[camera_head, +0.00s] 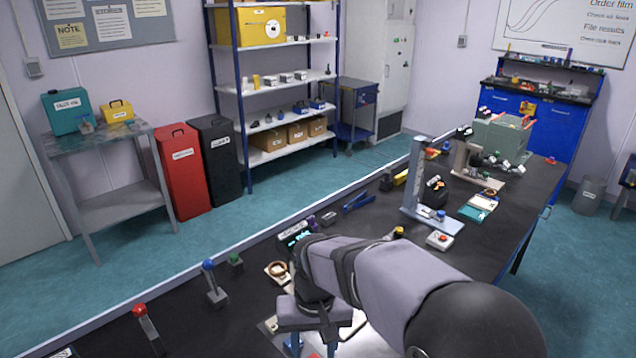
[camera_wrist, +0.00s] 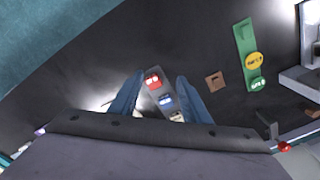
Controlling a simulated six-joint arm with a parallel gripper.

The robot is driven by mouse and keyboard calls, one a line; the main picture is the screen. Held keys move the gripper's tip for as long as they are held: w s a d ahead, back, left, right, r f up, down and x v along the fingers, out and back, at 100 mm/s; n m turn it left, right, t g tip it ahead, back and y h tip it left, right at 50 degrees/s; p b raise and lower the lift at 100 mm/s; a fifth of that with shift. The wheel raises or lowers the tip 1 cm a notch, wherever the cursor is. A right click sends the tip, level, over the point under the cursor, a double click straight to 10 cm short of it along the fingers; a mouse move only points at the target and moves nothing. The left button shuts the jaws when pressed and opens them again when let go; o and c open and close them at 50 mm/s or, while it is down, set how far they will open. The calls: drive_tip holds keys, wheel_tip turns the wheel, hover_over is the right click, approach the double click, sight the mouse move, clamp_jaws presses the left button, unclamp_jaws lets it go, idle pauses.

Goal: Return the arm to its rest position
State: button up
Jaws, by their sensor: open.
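My arm (camera_head: 385,275) reaches over the black bench (camera_head: 262,248) from the lower right in the head view. My gripper (camera_wrist: 160,77) shows two blue fingers spread apart in the wrist view. A grey strip with red, blue and pale parts (camera_wrist: 159,90) appears between the fingers. Neither finger visibly grips it, and its distance below them is unclear. In the head view my wrist hides much of the gripper and the bench beneath it. No marked rest place shows.
A blue-topped stand (camera_head: 213,285) and red-topped stand (camera_head: 145,325) are left of my arm. A tall grey stand (camera_head: 415,185) and white box with a red button (camera_head: 440,240) stand beyond it. In the wrist view, a green strip (camera_wrist: 245,52) and brown block (camera_wrist: 215,81) lie right.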

drive_tip(key=s+d+f, duration=0.2)
drive_tip(key=s+d, duration=0.4)
drive_tip(key=d, duration=0.2)
drive_tip(key=s+d+f+m, duration=0.1)
drive_tip(key=s+d+f, duration=0.2)
drive_tip(key=s+d, duration=0.4)
drive_tip(key=shift+d+m, duration=0.3)
drive_tip(key=shift+d, duration=0.5)
